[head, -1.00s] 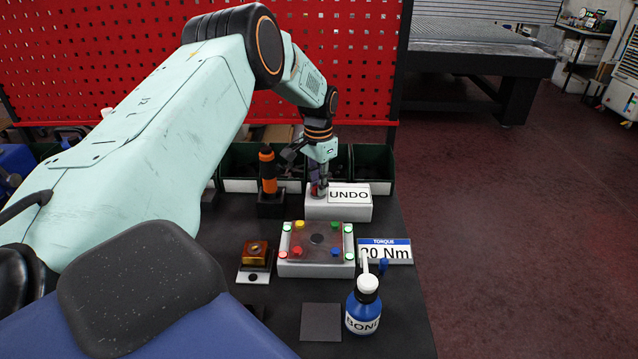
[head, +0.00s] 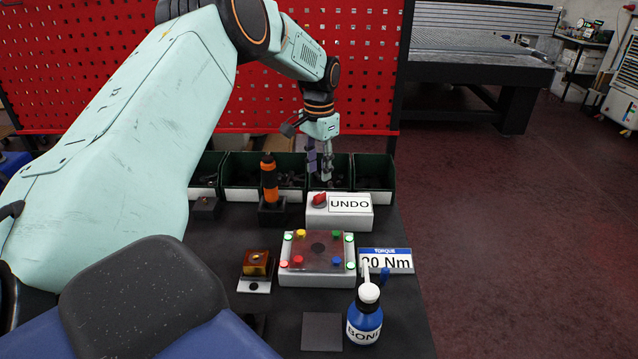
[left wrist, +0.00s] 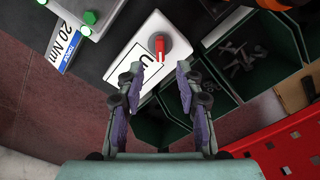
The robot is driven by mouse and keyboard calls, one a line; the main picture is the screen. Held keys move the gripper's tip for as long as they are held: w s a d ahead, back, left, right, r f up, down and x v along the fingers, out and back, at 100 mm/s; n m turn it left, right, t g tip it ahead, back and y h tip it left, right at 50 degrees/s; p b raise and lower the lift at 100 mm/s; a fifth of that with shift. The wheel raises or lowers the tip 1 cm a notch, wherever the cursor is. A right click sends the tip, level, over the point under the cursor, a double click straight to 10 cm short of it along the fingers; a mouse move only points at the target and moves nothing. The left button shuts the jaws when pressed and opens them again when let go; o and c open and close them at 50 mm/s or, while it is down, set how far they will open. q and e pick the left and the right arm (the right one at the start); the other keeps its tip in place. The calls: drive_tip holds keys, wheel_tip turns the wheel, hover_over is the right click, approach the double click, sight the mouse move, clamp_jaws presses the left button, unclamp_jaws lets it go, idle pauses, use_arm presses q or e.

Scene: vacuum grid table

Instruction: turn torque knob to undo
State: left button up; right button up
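The red torque knob (head: 319,199) sits on the left of a white box whose label (head: 349,204) reads UNDO. The knob also shows in the left wrist view (left wrist: 160,46), on a round grey base, just beyond the fingertips. My left gripper (head: 320,180) hangs above and behind the knob, apart from it. In the left wrist view its two fingers (left wrist: 157,72) are spread with nothing between them. A torque sign (head: 385,259) reading 20 Nm stands to the right. My right gripper does not show.
An orange-handled screwdriver (head: 269,178) stands left of the white box. Green bins (head: 241,178) line the back. In front are a fixture with coloured knobs (head: 317,263), a brass part on a stand (head: 256,264) and a blue bottle (head: 364,318).

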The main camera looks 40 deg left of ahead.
use_arm(q)
wheel_tip(320, 180, up, 4)
drive_tip(key=shift+r, duration=0.1)
drive_tip(key=shift+w, duration=0.1)
idle(0.5)
